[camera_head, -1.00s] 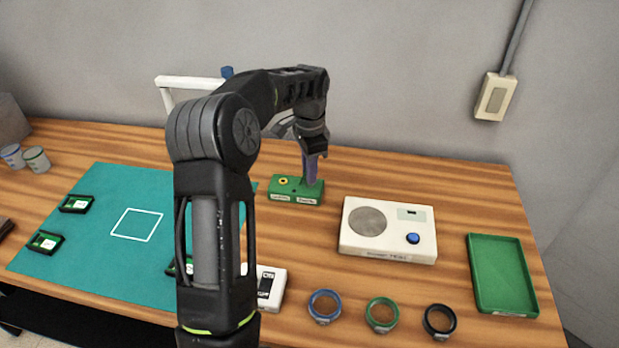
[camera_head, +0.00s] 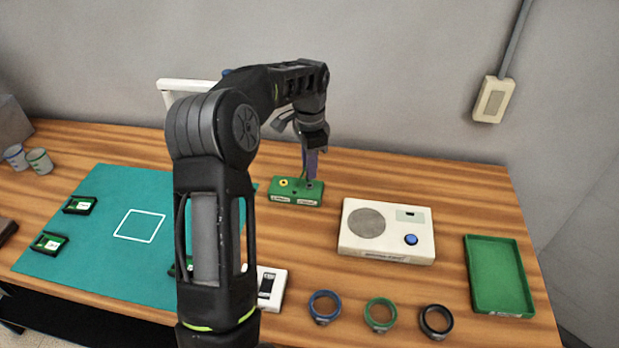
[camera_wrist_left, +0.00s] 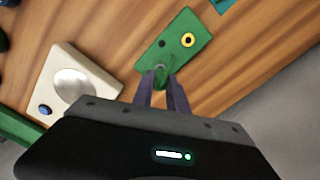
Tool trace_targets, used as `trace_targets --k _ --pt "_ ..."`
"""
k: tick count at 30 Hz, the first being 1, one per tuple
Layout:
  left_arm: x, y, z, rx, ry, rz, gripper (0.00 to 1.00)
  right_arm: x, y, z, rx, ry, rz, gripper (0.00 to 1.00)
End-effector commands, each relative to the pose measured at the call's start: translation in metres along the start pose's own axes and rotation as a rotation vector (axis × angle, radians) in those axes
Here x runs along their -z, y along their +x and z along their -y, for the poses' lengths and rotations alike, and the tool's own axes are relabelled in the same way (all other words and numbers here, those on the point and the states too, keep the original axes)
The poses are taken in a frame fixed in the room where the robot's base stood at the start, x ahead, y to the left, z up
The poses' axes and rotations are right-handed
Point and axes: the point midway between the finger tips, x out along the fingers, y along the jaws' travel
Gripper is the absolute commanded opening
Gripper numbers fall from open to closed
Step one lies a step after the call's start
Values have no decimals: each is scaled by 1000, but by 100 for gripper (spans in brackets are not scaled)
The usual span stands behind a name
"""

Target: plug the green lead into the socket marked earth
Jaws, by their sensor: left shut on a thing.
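The green socket block (camera_head: 283,194) stands on the table behind the white box, with two pale labels on its front too small to read. In the left wrist view, the block (camera_wrist_left: 195,35) shows a yellow-ringed socket (camera_wrist_left: 188,40) and a plain dark hole (camera_wrist_left: 162,44). My left gripper (camera_head: 311,176) points down over the block's right part. In the left wrist view, its fingers (camera_wrist_left: 161,75) are shut on a small green piece, seemingly the green lead (camera_wrist_left: 164,70), at the block's near end. I cannot tell whether the lead is seated. My right gripper is out of view.
A white box with a blue button (camera_head: 411,240) stands right of the block. A green tray (camera_head: 497,275) is at the right. My left arm hides part of the teal mat (camera_head: 95,225).

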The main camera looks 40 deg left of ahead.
Motion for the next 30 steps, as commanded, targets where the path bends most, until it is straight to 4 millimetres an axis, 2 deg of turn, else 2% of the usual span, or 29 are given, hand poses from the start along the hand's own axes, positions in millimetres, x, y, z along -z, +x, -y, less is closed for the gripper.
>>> trace_targets --k 16,30 --pt "0 -5 0 0 0 0 0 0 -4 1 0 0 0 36" --pt "0 -38 0 0 0 0 0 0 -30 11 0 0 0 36"
